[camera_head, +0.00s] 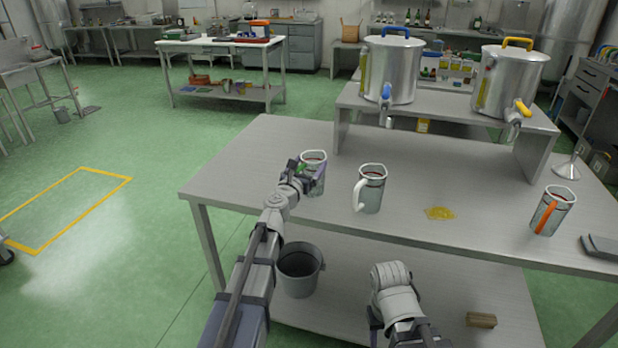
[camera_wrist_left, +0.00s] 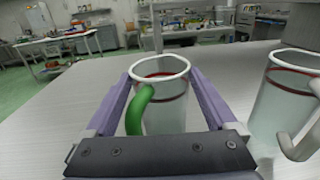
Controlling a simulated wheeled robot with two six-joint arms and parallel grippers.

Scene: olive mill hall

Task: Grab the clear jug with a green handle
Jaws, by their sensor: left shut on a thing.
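The clear jug with a green handle (camera_head: 314,158) stands upright on the steel table near its left end. In the left wrist view the jug (camera_wrist_left: 168,112) sits between my purple fingers, with its green handle toward the palm. My left gripper (camera_head: 312,174) is shut on this jug. The jug's base is hidden in the wrist view. My right arm shows at the bottom of the head view, but its fingertips do not show.
A white-handled jug (camera_head: 372,190) stands close to the right of the held jug. An orange-handled jug (camera_head: 551,212), a yellow spill (camera_head: 440,213) and a funnel (camera_head: 567,170) are farther right. Two steel tanks with taps, one blue (camera_head: 392,65) and one yellow (camera_head: 508,80), stand on a raised shelf behind.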

